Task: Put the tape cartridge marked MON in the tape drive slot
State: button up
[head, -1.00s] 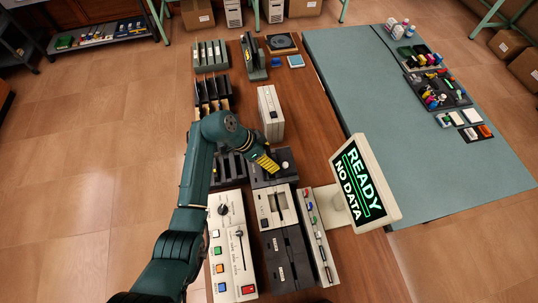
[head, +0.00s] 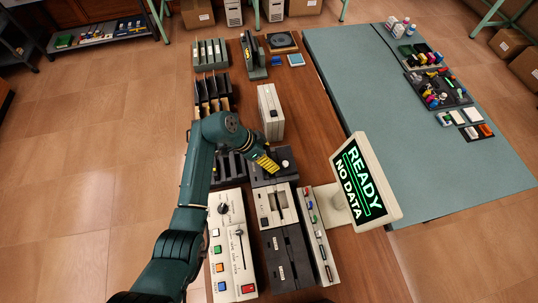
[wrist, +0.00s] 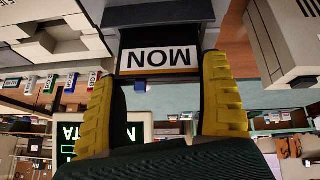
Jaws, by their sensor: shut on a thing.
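My gripper (wrist: 164,100) is shut on the MON tape cartridge (wrist: 158,57), with a yellow finger on each side of it. The cartridge is dark, and its white label reads MON upside down in the wrist view, with an orange-brown stripe. In the head view my gripper (head: 268,163) is over a black unit with a pale knob (head: 285,163); the cartridge is too small or hidden to make out there. A beige unit with a dark slot-like opening (head: 264,206) stands just in front. I cannot tell which unit is the tape drive, or whether the cartridge touches anything.
A control panel (head: 228,245) with a lever and coloured buttons stands front left. Black units (head: 287,258) are beside it. A tilted screen (head: 361,180) reads READY, NO DATA. Racks (head: 212,92) and a beige box (head: 270,112) stand farther back. Bare wood lies right of the box.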

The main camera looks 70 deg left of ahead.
jog(key=shift+f, duration=0.1)
jog(key=shift+f+b, duration=1.3)
jog(key=shift+f, duration=0.4)
jog(key=o, duration=1.1)
jog(key=shift+c, duration=0.2)
notch_tip(320, 180, up, 8)
jog(key=p, duration=0.7)
jog(key=shift+r, duration=0.1)
